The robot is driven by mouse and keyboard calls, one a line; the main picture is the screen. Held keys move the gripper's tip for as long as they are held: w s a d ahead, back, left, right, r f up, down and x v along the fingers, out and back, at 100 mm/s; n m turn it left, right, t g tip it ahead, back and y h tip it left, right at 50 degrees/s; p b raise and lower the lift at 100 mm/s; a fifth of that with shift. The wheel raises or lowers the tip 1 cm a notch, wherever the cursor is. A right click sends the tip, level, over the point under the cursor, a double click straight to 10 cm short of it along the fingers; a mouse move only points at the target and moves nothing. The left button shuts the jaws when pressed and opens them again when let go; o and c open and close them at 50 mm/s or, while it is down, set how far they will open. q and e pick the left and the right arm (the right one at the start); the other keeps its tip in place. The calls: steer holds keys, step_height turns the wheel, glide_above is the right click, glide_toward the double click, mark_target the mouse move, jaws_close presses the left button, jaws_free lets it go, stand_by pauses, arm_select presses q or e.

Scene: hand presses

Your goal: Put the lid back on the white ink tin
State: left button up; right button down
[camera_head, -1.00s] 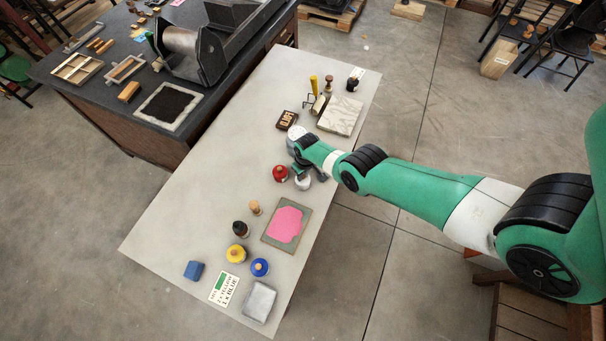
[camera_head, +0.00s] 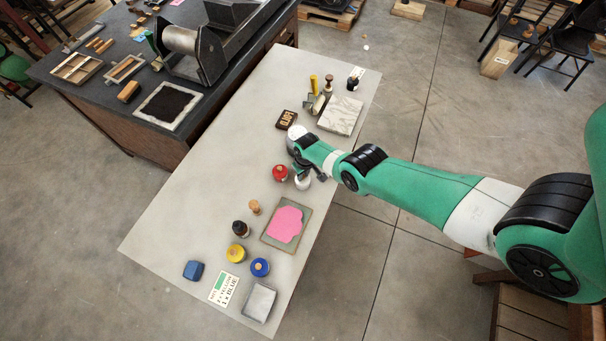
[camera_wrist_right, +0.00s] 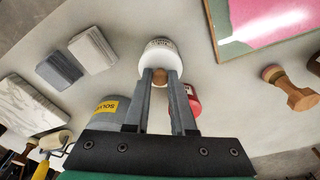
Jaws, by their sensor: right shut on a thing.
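The white ink tin (camera_head: 303,183) stands on the pale table just right of the red tin. My right gripper (camera_head: 304,175) is directly over it, pointing down. In the right wrist view, my right gripper (camera_wrist_right: 160,76) is shut on the small brown knob of the white lid (camera_wrist_right: 160,63). The lid lines up with the white tin (camera_wrist_right: 160,43), whose dark lettering shows beyond it. I cannot tell whether the lid touches the rim or sits just above it. My left gripper is in neither view.
The red tin (camera_head: 280,173) stands close on the left. A pink-topped board (camera_head: 286,224), yellow tin (camera_head: 236,254) and blue tin (camera_head: 260,267) lie nearer. The table's left part is clear.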

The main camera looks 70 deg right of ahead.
stand_by(0.3)
steer(key=shift+c, duration=1)
jaws_free()
step_height(320, 180, up, 7)
steer(key=p, duration=0.7)
jaws_close()
stand_by(0.5)
